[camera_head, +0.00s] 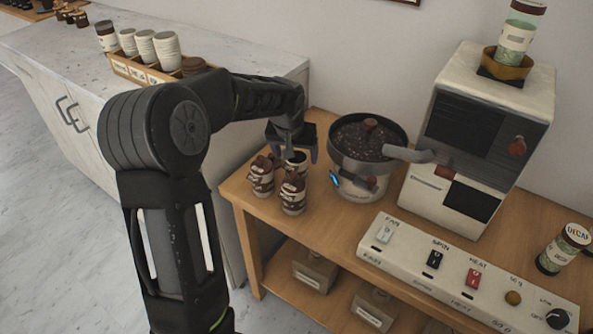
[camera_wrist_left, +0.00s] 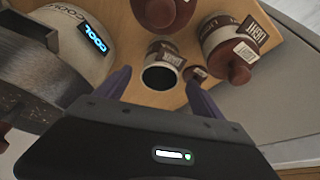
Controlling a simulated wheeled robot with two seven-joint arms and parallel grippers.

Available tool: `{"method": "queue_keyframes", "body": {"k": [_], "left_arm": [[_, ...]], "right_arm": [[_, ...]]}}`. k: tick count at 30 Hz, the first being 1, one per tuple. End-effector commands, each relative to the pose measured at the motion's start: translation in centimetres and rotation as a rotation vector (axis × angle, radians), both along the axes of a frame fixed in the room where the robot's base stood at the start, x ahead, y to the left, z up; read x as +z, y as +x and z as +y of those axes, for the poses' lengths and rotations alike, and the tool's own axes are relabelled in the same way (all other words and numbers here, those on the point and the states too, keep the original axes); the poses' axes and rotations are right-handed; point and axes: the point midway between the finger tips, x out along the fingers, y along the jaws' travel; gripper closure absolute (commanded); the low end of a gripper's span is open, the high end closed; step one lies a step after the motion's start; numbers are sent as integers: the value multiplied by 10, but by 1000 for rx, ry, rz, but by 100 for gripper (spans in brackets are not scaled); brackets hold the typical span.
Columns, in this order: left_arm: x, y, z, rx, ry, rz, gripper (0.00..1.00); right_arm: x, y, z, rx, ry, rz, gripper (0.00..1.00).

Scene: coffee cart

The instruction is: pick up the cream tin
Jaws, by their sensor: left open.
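A small open cream tin (camera_wrist_left: 163,62) with a dark mouth and a dark label stands among lidded jars in the left wrist view. In the head view its top (camera_head: 296,163) shows just under my left gripper (camera_head: 291,151), behind the jars. My left gripper is open and points down over the tin. In the left wrist view its purple fingers (camera_wrist_left: 160,88) lie either side of the tin's mouth, with nothing held. I cannot tell how far the tips are above it. My right gripper is not in view.
Brown-lidded jars (camera_head: 293,196) stand close in front of the tin; one (camera_wrist_left: 228,58) is near a finger. A round cooling pan (camera_head: 362,180) is right of the gripper, beside a roaster (camera_head: 505,85). A switch panel (camera_head: 465,287) and decaf tin (camera_head: 561,250) are farther right.

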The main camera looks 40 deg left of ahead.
Motion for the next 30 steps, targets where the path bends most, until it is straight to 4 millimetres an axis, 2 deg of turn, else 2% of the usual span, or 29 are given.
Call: {"method": "queue_keyframes", "body": {"k": [11,14,21,30], "left_arm": [[-6,2,1,0,0,0,22],[-14,4,2,0,0,1,22],[-47,15,6,1,-1,3,22],[-53,18,7,1,0,-1,22]], "right_arm": [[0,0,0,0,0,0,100],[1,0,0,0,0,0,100],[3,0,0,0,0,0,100],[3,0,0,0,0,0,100]]}}
